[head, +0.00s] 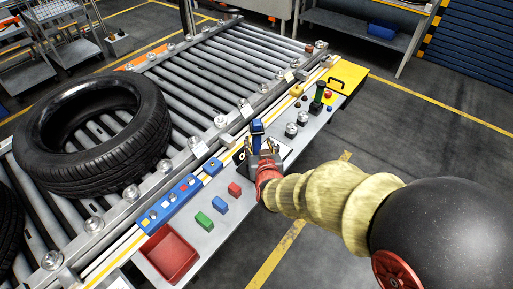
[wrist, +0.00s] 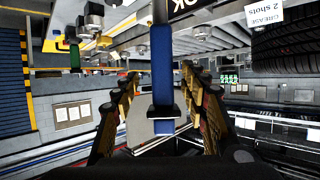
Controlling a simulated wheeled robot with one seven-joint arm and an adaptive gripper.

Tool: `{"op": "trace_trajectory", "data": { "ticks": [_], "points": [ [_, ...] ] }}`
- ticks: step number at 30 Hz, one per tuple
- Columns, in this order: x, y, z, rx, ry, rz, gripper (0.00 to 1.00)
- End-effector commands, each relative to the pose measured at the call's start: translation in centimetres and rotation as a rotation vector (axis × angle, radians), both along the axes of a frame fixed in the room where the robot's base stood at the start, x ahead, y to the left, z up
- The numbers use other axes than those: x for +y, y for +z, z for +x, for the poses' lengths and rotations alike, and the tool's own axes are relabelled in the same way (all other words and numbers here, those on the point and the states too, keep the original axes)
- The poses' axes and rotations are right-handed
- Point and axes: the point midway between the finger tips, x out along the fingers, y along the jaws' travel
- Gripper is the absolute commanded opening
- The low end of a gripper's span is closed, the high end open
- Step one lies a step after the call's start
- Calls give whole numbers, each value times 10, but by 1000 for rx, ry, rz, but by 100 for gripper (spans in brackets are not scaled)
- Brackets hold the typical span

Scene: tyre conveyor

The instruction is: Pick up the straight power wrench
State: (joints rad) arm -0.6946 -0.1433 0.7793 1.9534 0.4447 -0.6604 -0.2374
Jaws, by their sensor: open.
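A blue upright tool with dark ends (head: 257,132), apparently the straight power wrench, stands on the narrow side shelf beside the roller conveyor. In the wrist view its blue body (wrist: 162,70) lies between the two fingers, with a gap visible on each side. My gripper (head: 265,153) is open around it and does not appear to press on it. The gripper partly hides the tool's lower part in the head view. A green-handled tool (head: 317,98) stands farther along the shelf.
A tyre (head: 95,130) lies on the conveyor rollers (head: 215,65). The shelf also holds a red tray (head: 170,252), a red block (head: 234,189), a green block (head: 204,221) and a blue block (head: 221,209). Floor right of the shelf is clear.

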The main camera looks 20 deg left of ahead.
Motion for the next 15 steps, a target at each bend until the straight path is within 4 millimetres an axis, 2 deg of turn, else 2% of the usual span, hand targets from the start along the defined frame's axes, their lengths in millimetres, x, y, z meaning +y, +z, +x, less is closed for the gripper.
{"op": "trace_trajectory", "data": {
  "ticks": [3, 7, 15],
  "points": [
    [9, -13, 14, 1, 0, 0, 44],
    [15, -18, 27, 1, 0, 0, 44],
    [18, -19, 33, 1, 1, 1, 44]
  ]
}}
